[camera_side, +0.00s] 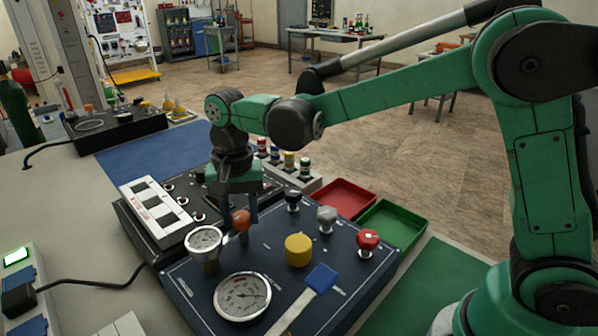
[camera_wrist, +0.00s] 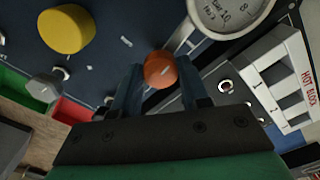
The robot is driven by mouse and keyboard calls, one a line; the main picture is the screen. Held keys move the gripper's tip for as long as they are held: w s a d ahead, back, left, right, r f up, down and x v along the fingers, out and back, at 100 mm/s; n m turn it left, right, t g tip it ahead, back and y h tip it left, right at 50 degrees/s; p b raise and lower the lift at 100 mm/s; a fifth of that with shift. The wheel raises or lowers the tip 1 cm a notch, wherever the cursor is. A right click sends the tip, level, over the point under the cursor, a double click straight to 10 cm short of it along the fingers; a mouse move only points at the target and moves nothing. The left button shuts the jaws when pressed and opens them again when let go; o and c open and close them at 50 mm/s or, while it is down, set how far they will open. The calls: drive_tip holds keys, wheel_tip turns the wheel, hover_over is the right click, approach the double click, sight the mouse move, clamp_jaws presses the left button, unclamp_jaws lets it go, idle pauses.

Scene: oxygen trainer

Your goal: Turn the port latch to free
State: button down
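On the dark panel, an orange ball knob (camera_side: 241,220) sits beside the small gauge, just under my gripper (camera_side: 239,208). In the wrist view the orange knob (camera_wrist: 160,69) lies between the blue fingertips of my gripper (camera_wrist: 161,82). The fingers stand apart on either side of it, and I see no clear grip on it. The knob's stem and any contact are hidden. A blue-ended flat lever (camera_side: 321,278) lies at the panel's front right, away from my gripper. No readable label tells me which part is the port latch.
Close by stand a small gauge (camera_side: 204,240), a large gauge (camera_side: 242,297), a yellow knob (camera_side: 298,250), a grey knob (camera_side: 327,218), a black knob (camera_side: 293,200) and a red knob (camera_side: 368,241). A white hot block (camera_side: 154,212) is left. Red (camera_side: 345,197) and green (camera_side: 392,222) trays lie behind.

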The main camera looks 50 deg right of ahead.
drive_tip(key=shift+n, duration=0.3)
drive_tip(key=n, duration=0.3)
drive_tip(key=shift+n, duration=0.3)
drive_tip(key=n, duration=0.3)
drive_tip(key=shift+n, duration=0.3)
drive_tip(key=n, duration=0.3)
drive_tip(key=shift+d+n, duration=0.1)
drive_tip(key=shift+n, duration=2.1)
drive_tip(key=shift+c, duration=2.2)
unclamp_jaws()
